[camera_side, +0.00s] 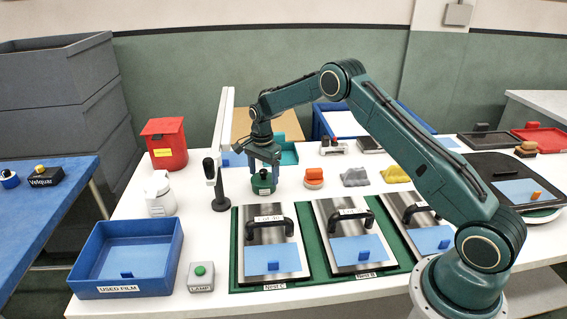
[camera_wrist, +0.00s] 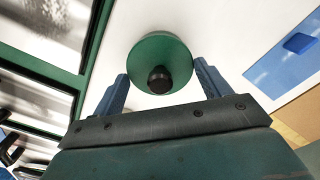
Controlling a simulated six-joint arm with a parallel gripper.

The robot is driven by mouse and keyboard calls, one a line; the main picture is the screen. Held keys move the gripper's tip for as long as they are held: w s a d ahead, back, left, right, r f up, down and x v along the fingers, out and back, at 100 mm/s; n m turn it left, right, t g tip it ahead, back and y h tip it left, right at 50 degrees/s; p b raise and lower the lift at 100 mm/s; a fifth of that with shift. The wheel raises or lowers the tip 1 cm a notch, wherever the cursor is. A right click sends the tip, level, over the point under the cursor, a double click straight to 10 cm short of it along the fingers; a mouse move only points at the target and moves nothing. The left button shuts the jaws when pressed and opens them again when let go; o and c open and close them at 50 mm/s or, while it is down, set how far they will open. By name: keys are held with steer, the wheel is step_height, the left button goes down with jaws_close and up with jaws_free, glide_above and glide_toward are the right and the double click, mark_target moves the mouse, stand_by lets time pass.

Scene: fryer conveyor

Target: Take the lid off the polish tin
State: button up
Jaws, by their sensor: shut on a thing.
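The polish tin (camera_side: 263,186) is a small dark green round tin on the white table, left of the middle in the side view. In the wrist view its round green lid (camera_wrist: 172,50) with a black knob shows from above. My gripper (camera_side: 264,160) points down over the tin. In the wrist view the blue fingers of my gripper (camera_wrist: 160,75) are on either side of the lid, and they are shut on it. I cannot tell whether there is a gap between lid and tin.
A black stand (camera_side: 221,195) with a white upright is close left of the tin. Steel plates with black handles (camera_side: 268,240) lie in front on green frames. A blue bin (camera_side: 125,258), a lamp button (camera_side: 201,277) and a red bin (camera_side: 165,145) are to the left. Coloured cloths and blocks (camera_side: 355,177) lie right.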

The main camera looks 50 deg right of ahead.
mark_target(262, 172)
step_height(262, 172, up, 20)
stand_by(0.9)
steer(key=shift+a+f, duration=0.1)
steer(key=shift+a, duration=0.05)
stand_by(0.4)
steer(key=s+a+f+n, duration=1.1)
steer(key=s+n, duration=0.3)
steer(key=n, duration=0.4)
steer(key=shift+s+a+f, duration=0.15)
steer(key=shift+s+a, duration=0.05)
steer(key=shift+a, duration=0.35)
steer(key=shift+w, duration=0.1)
